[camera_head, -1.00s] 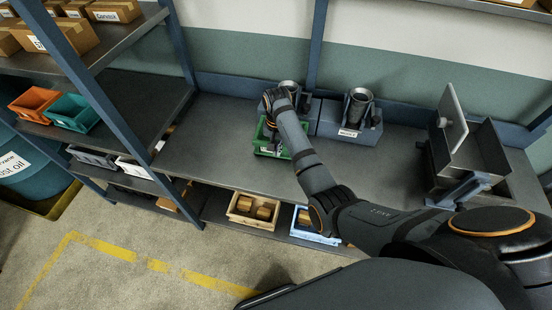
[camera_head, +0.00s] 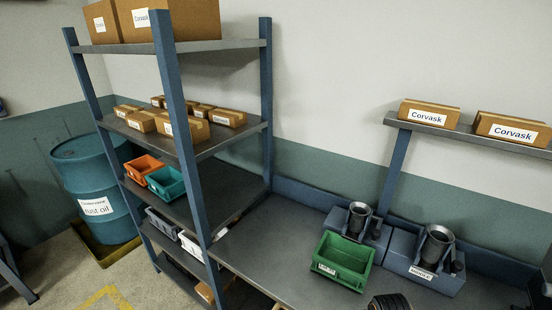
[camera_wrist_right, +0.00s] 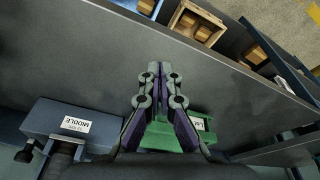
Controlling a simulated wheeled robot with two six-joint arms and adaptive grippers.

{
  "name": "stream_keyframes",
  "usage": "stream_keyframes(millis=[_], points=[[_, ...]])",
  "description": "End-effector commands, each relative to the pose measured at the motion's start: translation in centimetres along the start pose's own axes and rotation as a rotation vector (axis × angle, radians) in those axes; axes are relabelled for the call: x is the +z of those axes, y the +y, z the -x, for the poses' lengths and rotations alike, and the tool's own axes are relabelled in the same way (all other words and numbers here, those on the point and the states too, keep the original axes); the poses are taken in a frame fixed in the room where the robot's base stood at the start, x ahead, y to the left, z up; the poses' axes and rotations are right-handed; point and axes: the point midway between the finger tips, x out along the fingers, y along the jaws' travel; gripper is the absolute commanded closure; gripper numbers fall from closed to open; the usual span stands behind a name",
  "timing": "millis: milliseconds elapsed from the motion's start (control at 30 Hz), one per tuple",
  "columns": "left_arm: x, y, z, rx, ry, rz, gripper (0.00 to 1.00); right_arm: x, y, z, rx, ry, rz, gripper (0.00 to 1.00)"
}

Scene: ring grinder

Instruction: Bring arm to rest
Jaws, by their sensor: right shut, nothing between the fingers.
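My right gripper shows in the right wrist view (camera_wrist_right: 160,74). Its two fingers are shut with nothing between them, and they point across the dark workbench (camera_wrist_right: 235,75). The green bin (camera_wrist_right: 204,134) is partly hidden behind the fingers. In the head view only a dark ribbed piece of my arm (camera_head: 390,303) shows at the bottom edge, right of the green bin (camera_head: 344,262). The right gripper itself is out of the head view. My left gripper is in neither view.
Two blue-grey machine blocks with metal cups, one labelled MIDDLE (camera_head: 424,273), stand behind and right of the green bin. A tall shelf rack (camera_head: 175,90) with boxes and bins stands left of the workbench. An oil drum (camera_head: 97,190) is farther left.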

Motion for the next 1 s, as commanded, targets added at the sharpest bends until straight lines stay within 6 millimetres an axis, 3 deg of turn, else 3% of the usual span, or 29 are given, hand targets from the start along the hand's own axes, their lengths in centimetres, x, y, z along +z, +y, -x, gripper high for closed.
stream_keyframes(millis=[200,467,767,1000], points=[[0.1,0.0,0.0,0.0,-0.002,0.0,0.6,4.3,1.1,3.1,0.003,0.059,0.135,1.0],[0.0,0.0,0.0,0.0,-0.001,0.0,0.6,7.6,1.5,6.8,-0.002,0.112,0.263,1.0],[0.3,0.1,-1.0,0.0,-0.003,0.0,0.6,7.9,1.7,-2.5,0.002,0.076,0.249,1.0],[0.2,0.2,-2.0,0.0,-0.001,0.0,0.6,10.4,2.4,-12.2,0.005,0.038,0.24,1.0]])
